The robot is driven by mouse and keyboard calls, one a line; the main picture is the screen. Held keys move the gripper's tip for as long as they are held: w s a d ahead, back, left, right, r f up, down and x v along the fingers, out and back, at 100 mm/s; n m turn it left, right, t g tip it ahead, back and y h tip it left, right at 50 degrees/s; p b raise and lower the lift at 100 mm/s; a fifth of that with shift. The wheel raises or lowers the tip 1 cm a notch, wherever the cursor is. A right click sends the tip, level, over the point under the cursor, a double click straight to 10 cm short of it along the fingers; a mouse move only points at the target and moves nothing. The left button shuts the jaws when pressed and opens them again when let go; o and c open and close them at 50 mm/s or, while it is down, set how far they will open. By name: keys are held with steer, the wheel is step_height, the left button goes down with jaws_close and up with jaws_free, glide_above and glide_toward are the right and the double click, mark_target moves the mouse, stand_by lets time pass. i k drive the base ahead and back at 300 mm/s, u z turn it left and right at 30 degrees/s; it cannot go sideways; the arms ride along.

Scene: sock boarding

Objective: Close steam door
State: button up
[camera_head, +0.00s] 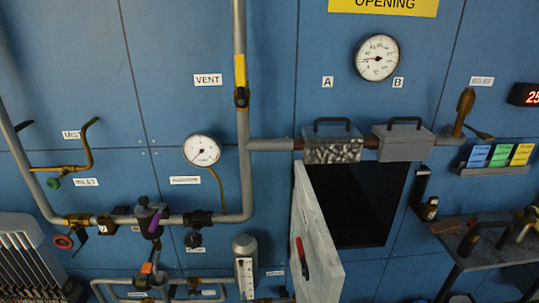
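The steam door (320,245) is a pale grey, worn panel with a red and black handle (302,258). It stands open, swung out from the left side of a dark rectangular opening (362,205) in the blue wall. The inside of the opening is too dark to make out. My gripper is not in view.
Two grey boxes with handles (332,148) (403,140) sit on the pipe above the opening. A workbench (490,245) with fittings stands at the right. Pipes, valves and a gauge (202,150) fill the left. A radiator (28,265) is at the lower left.

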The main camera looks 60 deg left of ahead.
mark_target(327, 274)
steer(key=u, duration=1.5)
steer(key=i, duration=0.5)
steer(key=k, duration=0.5)
steer(key=z, duration=1.85)
steer(key=k, duration=0.75)
steer(key=u, duration=1.7)
